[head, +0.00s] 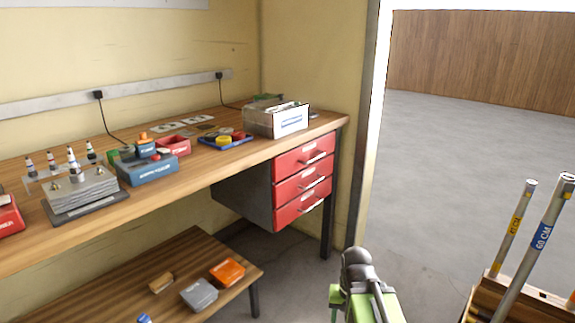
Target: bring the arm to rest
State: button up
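A green and dark grey jointed part, which looks like a piece of my arm, rises from the bottom edge of the head view, right of centre. It stands in front of the open floor, between the workbench and a wooden rack. No gripper fingers can be made out, so I cannot see whether my gripper is open or holds anything.
A wooden workbench (120,225) with red drawers (303,185) fills the left, carrying boxes, trays and a white bin (290,121). A low bench (200,255) stands below. A wooden rack (520,298) with labelled poles (545,225) is at right. Grey floor (460,150) is clear beyond.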

notch_tip(320, 180, up, 38)
jog(key=n+p, duration=0.1)
jog(key=p, duration=3.7)
jog(key=shift+n, duration=0.4)
